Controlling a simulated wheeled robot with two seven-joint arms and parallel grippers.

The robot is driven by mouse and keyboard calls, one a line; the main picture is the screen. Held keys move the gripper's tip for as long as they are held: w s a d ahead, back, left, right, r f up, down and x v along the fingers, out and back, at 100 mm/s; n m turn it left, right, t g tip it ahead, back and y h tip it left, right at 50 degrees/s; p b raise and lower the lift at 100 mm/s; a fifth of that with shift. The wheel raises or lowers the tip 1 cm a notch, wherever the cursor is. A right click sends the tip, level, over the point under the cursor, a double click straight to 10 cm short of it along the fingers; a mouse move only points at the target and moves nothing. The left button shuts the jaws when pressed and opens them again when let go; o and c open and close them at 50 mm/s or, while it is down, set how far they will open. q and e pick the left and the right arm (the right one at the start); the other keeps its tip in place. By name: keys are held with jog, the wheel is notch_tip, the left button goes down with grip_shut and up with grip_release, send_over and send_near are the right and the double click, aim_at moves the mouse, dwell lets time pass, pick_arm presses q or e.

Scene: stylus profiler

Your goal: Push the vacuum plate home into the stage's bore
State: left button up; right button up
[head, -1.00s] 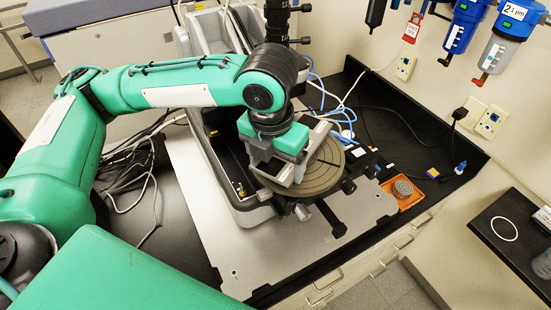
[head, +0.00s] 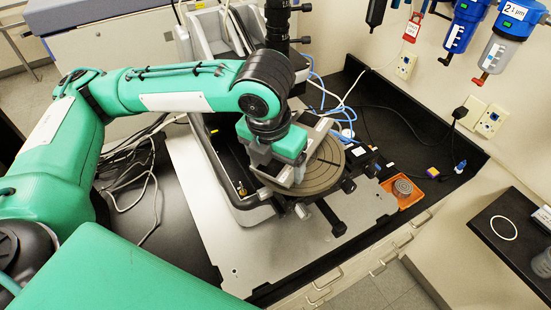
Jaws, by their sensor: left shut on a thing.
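The stage (head: 325,170) is a round brown-grey disc with ring grooves, in the middle of the head view on the profiler. My left gripper (head: 287,183) comes down over the left part of the disc, its grey jaws low at the surface. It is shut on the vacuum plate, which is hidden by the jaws. The bore is also hidden under the gripper, so I cannot tell how deep the plate sits or whether it is level. My right gripper is not in view.
An orange tray (head: 418,203) with a round grey perforated piece (head: 403,187) lies right of the stage. A dark column (head: 278,25) rises behind my left wrist. Blue and white tubes run behind the stage. A grey base plate (head: 215,215) is bare at front left.

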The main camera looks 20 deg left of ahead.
pick_arm(q)
jog(key=shift+f, duration=0.45)
dwell(0.5)
jog(key=shift+f, duration=0.2)
jog(key=shift+s+f, duration=0.15)
dwell(0.8)
